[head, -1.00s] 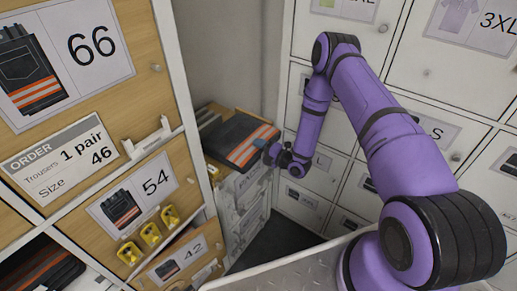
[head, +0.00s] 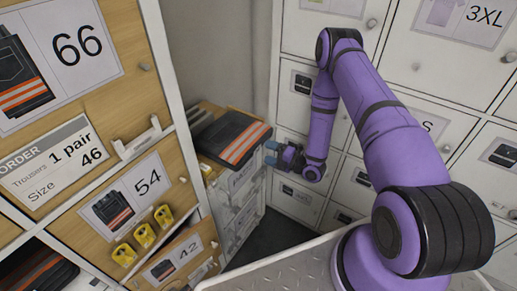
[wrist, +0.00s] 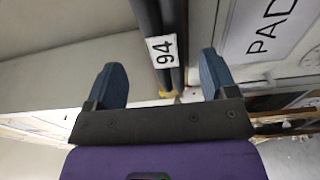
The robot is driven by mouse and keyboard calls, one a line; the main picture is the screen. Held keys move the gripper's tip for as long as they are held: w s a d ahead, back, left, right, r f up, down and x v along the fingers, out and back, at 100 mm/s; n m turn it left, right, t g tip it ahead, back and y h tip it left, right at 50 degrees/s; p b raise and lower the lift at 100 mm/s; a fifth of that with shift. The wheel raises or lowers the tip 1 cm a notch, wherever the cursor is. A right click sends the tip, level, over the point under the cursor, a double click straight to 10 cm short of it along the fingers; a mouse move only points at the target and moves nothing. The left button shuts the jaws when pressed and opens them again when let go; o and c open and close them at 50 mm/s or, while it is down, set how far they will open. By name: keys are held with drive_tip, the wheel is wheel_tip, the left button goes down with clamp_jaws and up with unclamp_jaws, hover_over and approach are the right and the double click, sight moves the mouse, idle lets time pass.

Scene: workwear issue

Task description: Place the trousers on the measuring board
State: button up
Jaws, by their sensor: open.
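Folded dark trousers (head: 232,136) with orange and silver stripes lie on top of a low white unit in the corner, in the head view. My gripper (head: 271,153) is just right of their striped end, its blue fingertips close to them. In the wrist view my gripper (wrist: 164,84) is open, its fingers well apart. Dark folded edges (wrist: 146,18) with a white number tag (wrist: 163,52) reach down between the fingers; the tag is turned and reads like 94 or 46. Nothing is gripped. I cannot make out the measuring board for certain.
An order card (head: 58,160) reads 1 pair, trousers, size 46. A wooden locker front (head: 110,100) stands close on the left, with yellow padlocks (head: 144,236) below. White lockers (head: 425,95) fill the right side. The unit's front (head: 238,215) carries labels.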

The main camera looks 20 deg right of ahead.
drive_tip(key=w+d+r+m+g+h, duration=0.1)
drive_tip(key=w+d+r+m+h, duration=0.15)
drive_tip(key=r, duration=0.65)
drive_tip(key=w+d+r+m+g+h, duration=0.1)
drive_tip(key=w+d+r+m+h, duration=0.2)
drive_tip(key=r, duration=0.6)
wheel_tip(320, 180, up, 16)
drive_tip(key=s+d+m+g+h, duration=0.1)
drive_tip(key=s+m+h, duration=0.1)
drive_tip(key=m+h, duration=0.3)
drive_tip(key=s+a+r+m+g+h, duration=0.1)
drive_tip(key=s+r+m+g+h, duration=0.2)
drive_tip(key=s+r+m, duration=0.9)
drive_tip(key=s+a+r+m+g+y, duration=0.1)
drive_tip(key=s+a+r+m, duration=0.1)
drive_tip(key=s, duration=1)
drive_tip(key=s+a+r+m+g, duration=0.1)
drive_tip(key=s+a+r, duration=0.1)
drive_tip(key=s, duration=1)
drive_tip(key=shift+a+r+m+y, duration=0.2)
drive_tip(key=shift+r+m+y, duration=0.15)
drive_tip(key=shift+r, duration=0.25)
